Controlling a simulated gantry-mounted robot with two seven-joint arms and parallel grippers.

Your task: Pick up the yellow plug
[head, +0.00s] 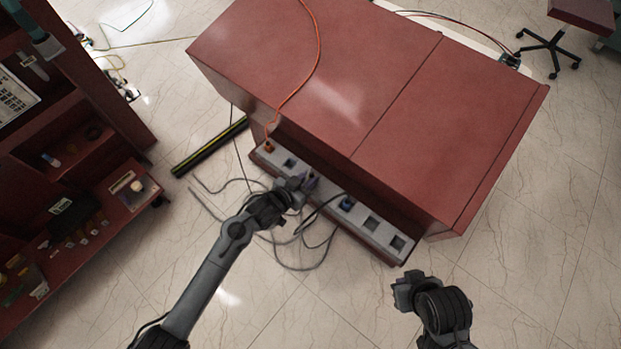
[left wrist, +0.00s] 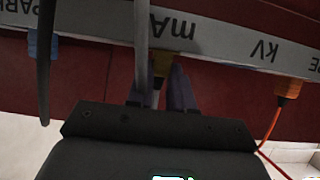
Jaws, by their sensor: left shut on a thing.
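The yellow plug (left wrist: 161,65) shows as a small yellowish piece between my left fingertips in the left wrist view, just below the "mA" label. My left gripper (left wrist: 160,88) is shut on it, at the edge of the grey socket strip (left wrist: 225,38). A grey cable (left wrist: 142,35) passes in front and hides part of the plug. I cannot tell whether the plug is still seated. In the head view my left gripper (head: 300,183) is at the strip and hides the plug. My right gripper (head: 407,290) is away from the strip at the lower right; its jaw opening is unclear.
An orange plug (head: 269,147) with an orange cable and a blue plug (head: 347,204) sit in the strip on either side. The red cabinet (head: 330,75) stands behind. Loose grey cables (head: 300,262) lie on the floor. A red shelf unit (head: 105,215) stands at left.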

